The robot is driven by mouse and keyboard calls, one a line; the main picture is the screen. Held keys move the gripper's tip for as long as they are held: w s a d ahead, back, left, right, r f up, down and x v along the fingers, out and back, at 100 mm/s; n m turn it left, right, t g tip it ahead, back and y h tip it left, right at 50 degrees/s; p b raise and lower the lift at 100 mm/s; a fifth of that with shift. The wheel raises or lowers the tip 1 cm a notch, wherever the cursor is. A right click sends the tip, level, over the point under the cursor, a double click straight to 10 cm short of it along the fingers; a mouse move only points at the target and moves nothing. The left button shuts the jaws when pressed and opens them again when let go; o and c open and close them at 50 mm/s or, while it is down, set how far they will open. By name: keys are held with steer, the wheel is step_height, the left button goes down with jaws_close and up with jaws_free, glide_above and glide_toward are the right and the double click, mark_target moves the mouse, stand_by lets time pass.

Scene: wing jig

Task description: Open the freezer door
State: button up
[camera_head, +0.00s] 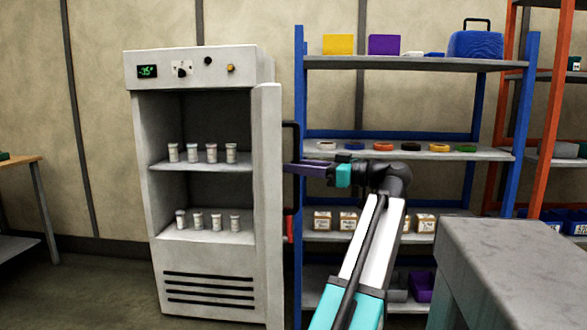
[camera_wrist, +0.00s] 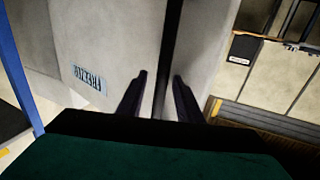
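The white freezer (camera_head: 205,261) stands left of centre in the head view, with its shelves showing. Its door (camera_head: 269,200) is swung open toward me and shows nearly edge-on at the right side. The black handle (camera_head: 297,140) is on the door's right face. My gripper (camera_head: 296,168) is at the handle, reaching from the right. In the wrist view the handle (camera_wrist: 170,40) is a dark bar passing between my two fingers (camera_wrist: 159,78), with gaps visible on both sides. The door (camera_wrist: 115,35) with a freezer label fills the view's upper left.
White-capped vials (camera_head: 211,153) stand on both freezer shelves. A blue shelf rack (camera_head: 400,64) with tapes and boxes stands behind my arm. A grey-topped counter (camera_head: 520,250) is at the right front. Floor (camera_head: 90,290) is clear left of the freezer.

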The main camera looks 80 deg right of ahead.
steer(key=p+v, duration=0.2)
steer(key=v, duration=0.9)
steer(key=shift+s, duration=0.35)
steer(key=shift+w, duration=0.1)
steer(key=b+x, duration=0.2)
steer(key=x, duration=0.9)
stand_by(0.5)
